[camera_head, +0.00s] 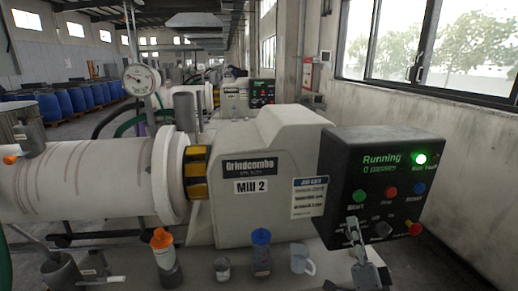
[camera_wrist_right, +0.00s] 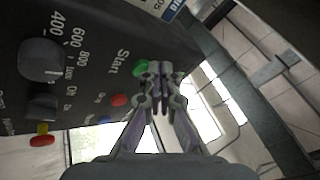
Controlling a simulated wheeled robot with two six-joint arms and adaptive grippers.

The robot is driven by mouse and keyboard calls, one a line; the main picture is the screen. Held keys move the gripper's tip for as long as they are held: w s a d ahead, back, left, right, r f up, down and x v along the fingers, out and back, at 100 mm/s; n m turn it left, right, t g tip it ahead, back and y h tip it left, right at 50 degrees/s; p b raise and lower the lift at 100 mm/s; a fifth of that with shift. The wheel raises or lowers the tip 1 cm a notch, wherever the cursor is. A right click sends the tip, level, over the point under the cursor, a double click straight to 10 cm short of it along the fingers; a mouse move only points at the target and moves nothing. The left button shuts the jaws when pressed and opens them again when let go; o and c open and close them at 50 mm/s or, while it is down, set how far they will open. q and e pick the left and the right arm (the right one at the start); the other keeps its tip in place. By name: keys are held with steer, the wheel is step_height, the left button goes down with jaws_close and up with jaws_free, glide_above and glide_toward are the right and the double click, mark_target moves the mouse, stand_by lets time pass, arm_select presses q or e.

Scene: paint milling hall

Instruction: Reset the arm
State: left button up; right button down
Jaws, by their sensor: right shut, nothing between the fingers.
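My right gripper (camera_head: 353,226) is in front of the lower left part of the black control box (camera_head: 345,155), with its fingers shut and empty. In the right wrist view the closed fingertips (camera_wrist_right: 160,70) are beside the green Start button (camera_wrist_right: 140,67); I cannot tell whether they touch it. In the head view the Start button (camera_head: 358,197) shows just above the fingertips. The box display reads "Running" and "0 passes", and a green lamp (camera_head: 421,159) is lit. My left gripper is not recognizable in either view.
Mill 2 (camera_head: 240,160) fills the middle. An orange-capped bottle (camera_head: 165,258), a small cup (camera_head: 222,268), a blue-capped bottle (camera_head: 262,253) and a white mug (camera_head: 302,259) stand in front of it. A red knob (camera_head: 413,228) sticks out at the box's lower right. Blue drums (camera_head: 60,104) stand far left.

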steer(key=s+a+f+n+g+y, duration=0.2)
steer(key=s+a+f+n+g, duration=0.15)
steer(key=f+n+g, duration=0.4)
steer(key=s+a+f+n+g+y, duration=0.2)
steer(key=a+f+n+g, duration=0.25)
steer(key=f, duration=0.65)
steer(key=s+d+f+n+g+h, duration=0.1)
steer(key=s+d+f+g+h, duration=0.15)
steer(key=s+f+g, duration=0.35)
steer(key=s+d+f+g+h, duration=0.2)
steer(key=s+d+f+g, duration=0.15)
steer(key=s, duration=0.55)
steer(key=s+f+x, duration=0.1)
steer(key=s+x, duration=0.2)
steer(key=x, duration=0.9)
steer(key=s+a+x, duration=0.1)
steer(key=s+x, duration=0.1)
steer(key=x, duration=0.9)
steer(key=s+d+f+g, duration=0.1)
steer(key=s+f, duration=1.8)
steer(key=s, duration=0.2)
steer(key=shift+d, duration=0.35)
steer(key=shift+g+y, duration=0.25)
